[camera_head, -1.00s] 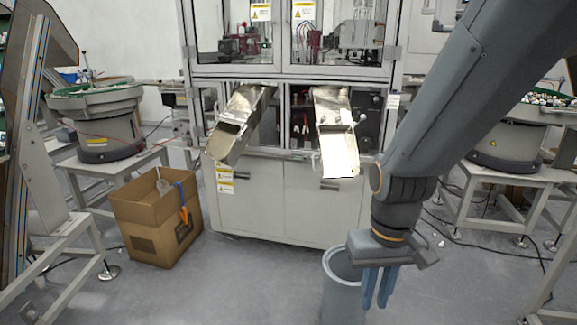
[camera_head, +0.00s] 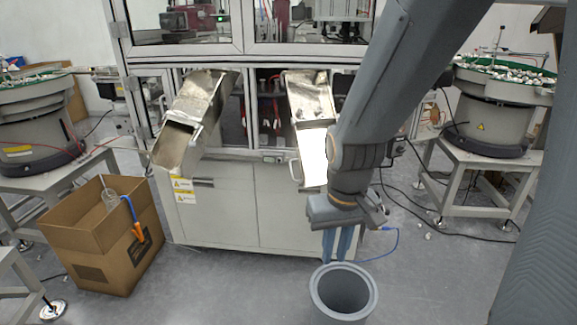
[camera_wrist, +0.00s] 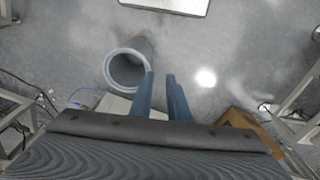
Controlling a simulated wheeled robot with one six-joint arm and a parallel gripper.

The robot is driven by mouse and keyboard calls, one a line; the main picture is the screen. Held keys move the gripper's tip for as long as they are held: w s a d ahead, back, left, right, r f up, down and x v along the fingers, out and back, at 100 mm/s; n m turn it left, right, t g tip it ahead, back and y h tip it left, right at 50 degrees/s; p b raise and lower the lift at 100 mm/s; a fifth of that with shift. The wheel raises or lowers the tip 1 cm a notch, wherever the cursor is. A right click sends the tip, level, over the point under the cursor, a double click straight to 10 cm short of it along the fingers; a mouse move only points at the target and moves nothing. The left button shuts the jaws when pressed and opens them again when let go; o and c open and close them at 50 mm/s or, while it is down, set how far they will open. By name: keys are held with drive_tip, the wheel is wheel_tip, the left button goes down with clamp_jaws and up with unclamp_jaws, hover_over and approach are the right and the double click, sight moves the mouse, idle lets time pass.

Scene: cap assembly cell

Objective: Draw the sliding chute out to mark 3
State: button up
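Two metal chutes slope out of the front of the machine. The left chute (camera_head: 190,125) tilts down to the left. The right chute (camera_head: 310,125) has a bright lower section and a small handle at its lower left side. I cannot read any marks on either chute. My gripper (camera_head: 337,246) points down in front of the cabinet, below and right of the right chute's lower end, touching neither chute. In the wrist view my gripper (camera_wrist: 160,80) shows two blue fingers with a gap between them and nothing held.
A grey round bin (camera_head: 343,290) stands on the floor just below my gripper; it also shows in the wrist view (camera_wrist: 127,68). An open cardboard box (camera_head: 105,235) stands at left. Bowl feeders on tables flank the machine, left (camera_head: 40,120) and right (camera_head: 495,105). Cables lie on the floor at right.

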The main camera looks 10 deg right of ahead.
drive_tip(key=w+f+t, duration=0.3)
drive_tip(key=w+t, duration=0.1)
drive_tip(key=w, duration=0.8)
drive_tip(key=w+f+t, duration=0.3)
drive_tip(key=w, duration=1)
drive_tip(key=t+h, duration=0.2)
drive_tip(key=t, duration=0.8)
approach(291, 170)
drive_tip(key=w, duration=0.2)
drive_tip(key=shift+n, duration=0.3)
drive_tip(key=shift+w+d+f, duration=0.1)
drive_tip(key=shift+w+d, duration=0.1)
drive_tip(key=shift+w, duration=1.2)
drive_tip(key=shift+w+d, duration=0.15)
drive_tip(key=shift+w, duration=1.2)
drive_tip(key=shift+w+d+f, duration=0.1)
drive_tip(key=shift+w+d, duration=0.1)
drive_tip(key=shift+w, duration=1.2)
drive_tip(key=shift+c, duration=0.2)
clamp_jaws()
drive_tip(key=shift+s+a, duration=0.1)
